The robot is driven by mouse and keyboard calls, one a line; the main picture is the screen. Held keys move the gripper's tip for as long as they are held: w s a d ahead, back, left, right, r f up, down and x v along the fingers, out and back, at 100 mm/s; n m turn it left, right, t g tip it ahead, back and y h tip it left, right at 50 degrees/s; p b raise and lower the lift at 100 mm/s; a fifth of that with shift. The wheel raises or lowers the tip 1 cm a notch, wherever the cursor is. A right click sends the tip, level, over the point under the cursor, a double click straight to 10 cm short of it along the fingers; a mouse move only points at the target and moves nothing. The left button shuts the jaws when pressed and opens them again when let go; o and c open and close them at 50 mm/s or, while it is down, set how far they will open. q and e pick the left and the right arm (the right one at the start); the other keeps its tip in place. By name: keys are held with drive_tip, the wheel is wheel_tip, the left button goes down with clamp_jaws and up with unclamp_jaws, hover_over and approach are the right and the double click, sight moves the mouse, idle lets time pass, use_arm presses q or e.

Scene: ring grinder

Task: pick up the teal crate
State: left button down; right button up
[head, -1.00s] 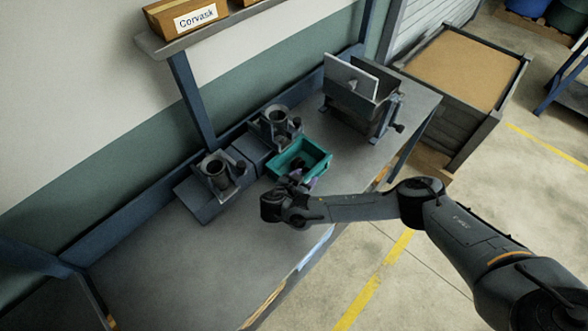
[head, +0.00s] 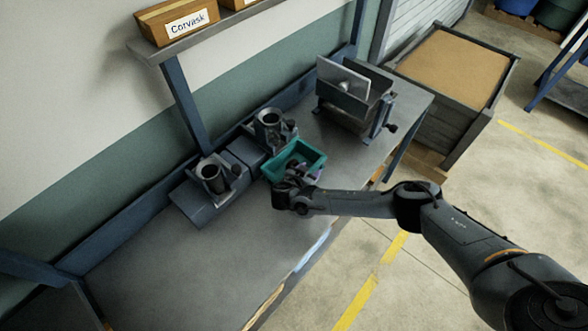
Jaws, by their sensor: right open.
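The teal crate (head: 308,153) sits on the grey workbench (head: 235,265), in front of the two dark grinder units. My right gripper (head: 300,176) is at the crate's near side, with its open jaws towards the near wall. The wrist covers the crate's near left corner. Something purple shows by the fingers, but I cannot tell whether it is part of the gripper or a separate thing. I cannot tell whether the fingers touch the crate. My left gripper is not in view.
Two grinder units (head: 211,178) (head: 270,128) stand along the back of the bench. A metal hopper machine (head: 352,98) stands right of the crate. A shelf with a box labelled Corvask (head: 178,22) hangs above. The bench's near left is clear.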

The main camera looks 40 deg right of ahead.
drive_tip(key=shift+c, duration=0.2)
clamp_jaws()
idle(1.1)
